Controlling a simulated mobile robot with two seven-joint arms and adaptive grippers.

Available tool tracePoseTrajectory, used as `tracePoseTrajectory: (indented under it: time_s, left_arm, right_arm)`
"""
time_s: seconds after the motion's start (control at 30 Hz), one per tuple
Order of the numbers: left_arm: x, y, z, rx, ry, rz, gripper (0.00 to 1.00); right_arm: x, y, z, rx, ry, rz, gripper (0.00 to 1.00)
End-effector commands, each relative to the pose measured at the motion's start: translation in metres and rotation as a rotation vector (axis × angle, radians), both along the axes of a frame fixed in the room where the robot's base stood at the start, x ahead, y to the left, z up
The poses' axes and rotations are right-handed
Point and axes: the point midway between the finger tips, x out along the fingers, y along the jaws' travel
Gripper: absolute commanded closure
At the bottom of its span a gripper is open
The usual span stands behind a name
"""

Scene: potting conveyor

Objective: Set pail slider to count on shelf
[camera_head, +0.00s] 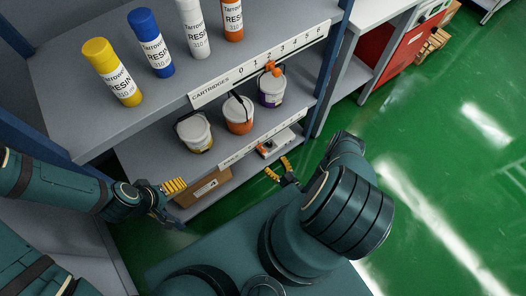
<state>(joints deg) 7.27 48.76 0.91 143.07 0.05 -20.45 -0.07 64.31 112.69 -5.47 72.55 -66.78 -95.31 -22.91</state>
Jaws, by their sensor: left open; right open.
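The shelf unit's middle board carries three pails: one with a yellowish label (195,133), an orange one (239,115) and a purple one (271,90). A pale scale strip (236,154) runs along that board's front edge; its numbers are too small to read. A small orange piece (262,150) shows at this strip, perhaps its slider, but I cannot be sure. My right gripper (279,170) is open and empty, just in front of and below the strip. My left gripper (172,192) is open and empty, in front of the shelf at the left, near a cardboard box.
Yellow (112,72), blue (151,43), white (193,29) and orange (233,18) cartridges stand above. A cardboard box (205,187) sits low down. Green floor (450,150) is open at right.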

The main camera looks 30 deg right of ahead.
Motion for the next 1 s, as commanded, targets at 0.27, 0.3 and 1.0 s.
tracePoseTrajectory:
  time_s: [0.27, 0.3, 1.0]
  left_arm:
    - [0.002, 0.0, -0.008, 0.0, -0.004, 0.001, 0.13]
    - [0.002, 0.001, -0.009, 0.001, -0.004, 0.002, 0.13]
    - [0.002, 0.0, -0.011, 0.002, -0.005, 0.002, 0.13]
  right_arm:
    - [0.052, 0.004, -0.001, -0.001, 0.0, 0.002, 0.44]
    - [0.058, 0.005, -0.001, -0.001, -0.001, 0.001, 0.44]
    - [0.08, 0.006, 0.0, 0.0, 0.002, 0.0, 0.87]
